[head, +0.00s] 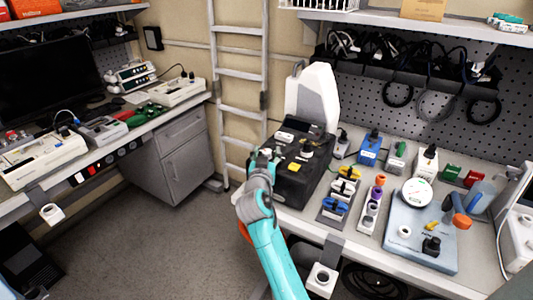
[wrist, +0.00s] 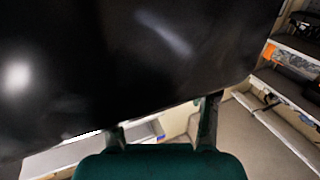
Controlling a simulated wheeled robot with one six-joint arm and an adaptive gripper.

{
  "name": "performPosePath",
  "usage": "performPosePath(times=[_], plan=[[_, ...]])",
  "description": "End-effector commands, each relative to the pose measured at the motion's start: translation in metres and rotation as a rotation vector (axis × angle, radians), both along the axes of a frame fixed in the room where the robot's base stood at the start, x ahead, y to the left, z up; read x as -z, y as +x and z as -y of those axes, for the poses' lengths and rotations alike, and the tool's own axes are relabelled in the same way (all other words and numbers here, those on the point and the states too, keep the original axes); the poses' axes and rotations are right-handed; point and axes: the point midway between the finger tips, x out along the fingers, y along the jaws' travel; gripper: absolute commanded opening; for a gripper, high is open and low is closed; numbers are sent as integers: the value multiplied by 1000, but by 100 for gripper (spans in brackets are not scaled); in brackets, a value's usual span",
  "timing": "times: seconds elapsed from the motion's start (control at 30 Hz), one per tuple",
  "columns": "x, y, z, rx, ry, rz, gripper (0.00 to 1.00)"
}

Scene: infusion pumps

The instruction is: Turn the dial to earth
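A black box-shaped unit (head: 318,178) stands on the bench in the head view, with a small yellow patch and a panel on its top. A small dark knob on a pale base (head: 307,149) on that top looks like the dial; its markings and pointer are too small to read. My gripper (head: 265,156) is at the unit's left side, left of the knob and apart from it. In the wrist view a glossy black surface (wrist: 150,60) fills the upper part, very close. The two fingers stand apart, with nothing seen between them; their tips are hard to make out against the black.
A white-grey upright case (head: 313,95) stands behind the unit. Right of it are a blue box (head: 370,150), yellow and blue clips, and a grey-blue board (head: 420,240) with a gauge. A ladder (head: 240,80) leans behind my arm.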

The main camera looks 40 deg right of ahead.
Motion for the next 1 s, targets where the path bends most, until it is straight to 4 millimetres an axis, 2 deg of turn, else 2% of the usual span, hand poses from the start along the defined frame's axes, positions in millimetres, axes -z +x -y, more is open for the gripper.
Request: performPosePath(times=[0.03,0.2,0.23,0.63,1.0], plan=[[0,0,0,0,0,0,46],[0,0,0,0,0,0,3],[0,0,0,0,0,0,0],[0,1,-1,59,-1,-1,0],[-1,2,-2,331,-2,0,0]])
